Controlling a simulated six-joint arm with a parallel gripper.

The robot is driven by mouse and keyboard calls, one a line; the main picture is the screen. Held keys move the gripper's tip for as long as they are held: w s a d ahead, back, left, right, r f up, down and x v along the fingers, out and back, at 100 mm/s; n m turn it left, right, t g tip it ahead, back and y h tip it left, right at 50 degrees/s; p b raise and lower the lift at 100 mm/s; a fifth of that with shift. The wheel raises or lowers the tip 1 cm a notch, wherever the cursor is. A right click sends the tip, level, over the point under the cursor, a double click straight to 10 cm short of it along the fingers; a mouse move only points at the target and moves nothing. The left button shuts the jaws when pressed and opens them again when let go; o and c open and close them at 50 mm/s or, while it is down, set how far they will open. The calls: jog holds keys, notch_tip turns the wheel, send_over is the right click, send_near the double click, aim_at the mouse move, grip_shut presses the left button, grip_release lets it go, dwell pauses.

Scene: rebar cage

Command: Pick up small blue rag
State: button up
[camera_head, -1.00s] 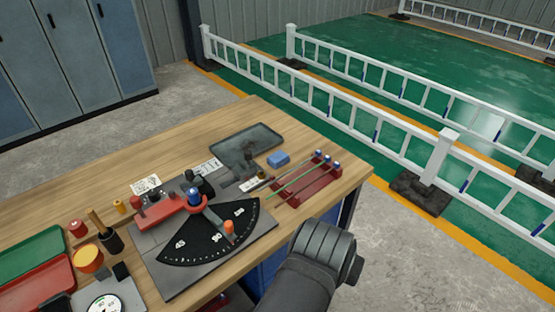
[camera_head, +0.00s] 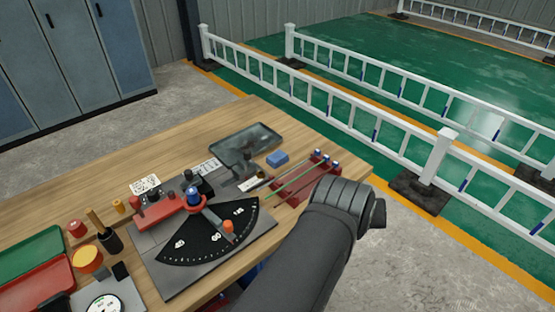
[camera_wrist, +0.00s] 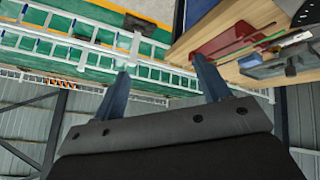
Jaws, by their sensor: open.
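The small blue rag (camera_head: 277,159) lies on the wooden workbench, between the dark tray and the red rack. It also shows at the right of the tilted wrist view (camera_wrist: 251,61). My gripper (camera_wrist: 160,64) shows in the wrist view with its two fingers wide apart and nothing between them. It is off to the side of the rag and does not touch it. In the head view my arm rises over the bench's right front corner; its fingers are hidden there.
The workbench (camera_head: 215,140) holds a dark grey tray (camera_head: 247,148) and a red rack (camera_head: 316,180) with thin rods beside the rag. A black dial plate (camera_head: 215,233) stands nearer. White railings (camera_head: 340,107) stand beyond the bench.

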jog(key=w+d+r+n+t+h, duration=0.1)
jog(key=w+d+r+n+t, duration=0.1)
jog(key=w+d+r+n, duration=0.45)
jog(key=w+d+r+n+t+h, duration=0.1)
jog(key=w+d+r+n, duration=0.2)
jog(key=w, duration=0.7)
jog(key=w+a+f+n+g+y, duration=0.15)
jog(key=w+a+f+n, duration=0.35)
jog(key=a, duration=0.6)
jog(key=w+a+f+n+g, duration=0.3)
jog(key=w+a+n, duration=0.35)
jog(key=a, duration=0.35)
jog(key=w+a+f+n+g+y, duration=0.1)
jog(key=w+a+f+n+g, duration=0.1)
jog(key=w+a+f+n, duration=0.65)
jog(key=m, duration=0.2)
send_over(277, 156)
jog(key=s+a, duration=0.2)
jog(key=s, duration=0.1)
jog(key=f, duration=0.5)
jog(key=shift+w+d+f, duration=0.2)
jog(key=shift+d+f, duration=0.05)
jog(key=shift+f, duration=0.1)
jog(key=shift+w+a+x, duration=0.1)
jog(key=shift+w+x, duration=0.1)
jog(key=shift+x, duration=1.3)
jog(key=shift+w+a+x, duration=0.15)
jog(key=shift+x, duration=1.3)
jog(key=c, duration=1.1)
jog(key=shift+o, duration=0.2)
